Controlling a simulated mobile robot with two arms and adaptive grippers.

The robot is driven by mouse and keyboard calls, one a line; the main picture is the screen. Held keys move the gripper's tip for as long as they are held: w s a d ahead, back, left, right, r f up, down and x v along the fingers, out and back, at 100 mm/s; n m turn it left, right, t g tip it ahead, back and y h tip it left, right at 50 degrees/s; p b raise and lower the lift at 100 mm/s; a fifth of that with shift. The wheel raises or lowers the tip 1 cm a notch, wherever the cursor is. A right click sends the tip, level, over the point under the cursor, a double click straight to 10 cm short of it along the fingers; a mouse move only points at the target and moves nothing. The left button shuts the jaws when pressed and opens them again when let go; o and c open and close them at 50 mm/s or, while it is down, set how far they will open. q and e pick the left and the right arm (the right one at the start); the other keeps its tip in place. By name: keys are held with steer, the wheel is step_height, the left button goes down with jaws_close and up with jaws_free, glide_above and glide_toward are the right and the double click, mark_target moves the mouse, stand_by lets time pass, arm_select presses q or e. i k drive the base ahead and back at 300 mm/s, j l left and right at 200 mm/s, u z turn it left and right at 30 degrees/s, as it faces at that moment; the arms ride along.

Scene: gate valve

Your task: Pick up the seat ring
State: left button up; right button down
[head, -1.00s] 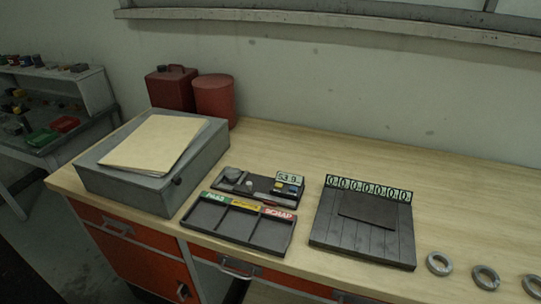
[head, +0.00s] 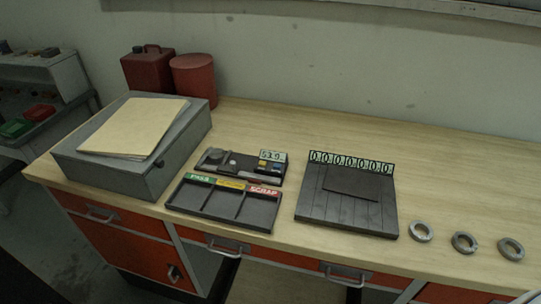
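Three grey metal rings lie flat in a row on the right part of the wooden workbench (head: 300,130). They are a left ring (head: 421,231), a middle ring (head: 464,243) and a right ring (head: 511,249). They look alike, and I cannot tell which is the seat ring. Neither of my grippers shows in the head view.
A dark slatted board (head: 345,213) with a row of number tiles lies left of the rings. A three-compartment sorting tray (head: 222,222), a gauge set (head: 240,168) and a grey box (head: 112,178) with a folder (head: 134,126) stand further left. Red cans (head: 195,80) stand behind. The bench behind the rings is clear.

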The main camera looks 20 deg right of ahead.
mark_target(472, 242)
steer(key=z, duration=2.15)
steer(key=l, duration=0.1)
